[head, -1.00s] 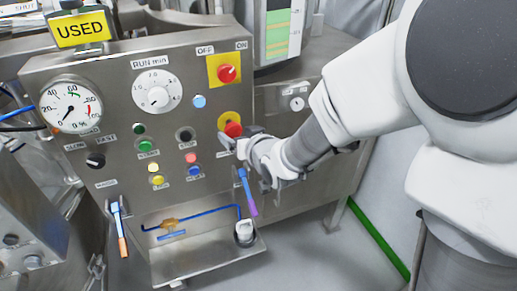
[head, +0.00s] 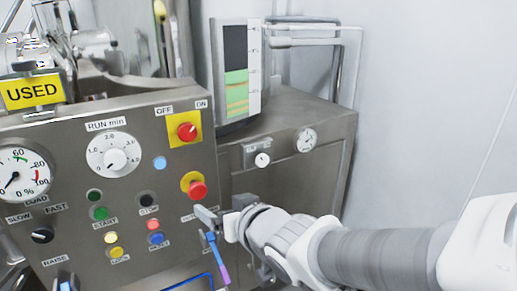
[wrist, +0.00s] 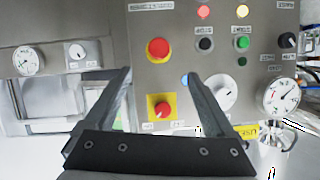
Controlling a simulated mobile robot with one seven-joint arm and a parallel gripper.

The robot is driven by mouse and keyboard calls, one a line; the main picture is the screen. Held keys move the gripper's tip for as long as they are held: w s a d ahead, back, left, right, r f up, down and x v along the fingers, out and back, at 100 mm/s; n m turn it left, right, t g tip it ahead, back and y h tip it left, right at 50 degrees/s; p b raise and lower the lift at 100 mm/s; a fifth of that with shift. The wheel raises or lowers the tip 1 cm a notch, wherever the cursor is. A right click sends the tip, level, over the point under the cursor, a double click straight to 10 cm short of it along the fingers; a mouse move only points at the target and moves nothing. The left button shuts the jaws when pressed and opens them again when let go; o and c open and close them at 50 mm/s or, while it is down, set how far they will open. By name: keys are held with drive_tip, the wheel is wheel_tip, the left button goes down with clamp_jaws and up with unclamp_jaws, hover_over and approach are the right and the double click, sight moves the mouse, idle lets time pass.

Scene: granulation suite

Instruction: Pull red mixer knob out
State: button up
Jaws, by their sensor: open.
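A round red mushroom knob (head: 197,190) on a yellow backing sits on the steel control panel (head: 60,125). In the wrist view the red knob (wrist: 158,48) lies just beyond the fingertips, in line with the gap. A red OFF/ON rotary switch (head: 187,131) on a yellow square sits above it in the head view; in the wrist view this switch (wrist: 162,110) shows between the fingers. My gripper (head: 205,215) is just below and right of the mushroom knob in the head view. In the wrist view my gripper (wrist: 159,73) is open and empty, and I see no contact with the knob.
Coloured push buttons (head: 100,212), a RUN dial (head: 114,158) and a load gauge (head: 18,172) crowd the panel to the left. A cabinet with a small gauge (head: 306,140) stands to the right.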

drive_tip(key=shift+s+d+r+b, duration=0.25)
drive_tip(key=shift+s+d+b, duration=0.15)
drive_tip(key=shift+s+d, duration=0.1)
drive_tip(key=s+d+f+m+g+h, duration=0.15)
drive_tip(key=d+m+h, duration=0.35)
drive_tip(key=d, duration=1)
drive_tip(key=s+d+g+h, duration=0.1)
drive_tip(key=s+d+g, duration=0.1)
drive_tip(key=s, duration=0.3)
drive_tip(key=s+d+f+g+h, duration=0.1)
drive_tip(key=s+d+g, duration=0.1)
drive_tip(key=s+d, duration=0.2)
drive_tip(key=shift+s+d+h, duration=0.25)
drive_tip(key=shift+s+h, duration=0.15)
drive_tip(key=shift+s, duration=0.75)
drive_tip(key=c, duration=0.6)
drive_tip(key=shift+a, duration=0.2)
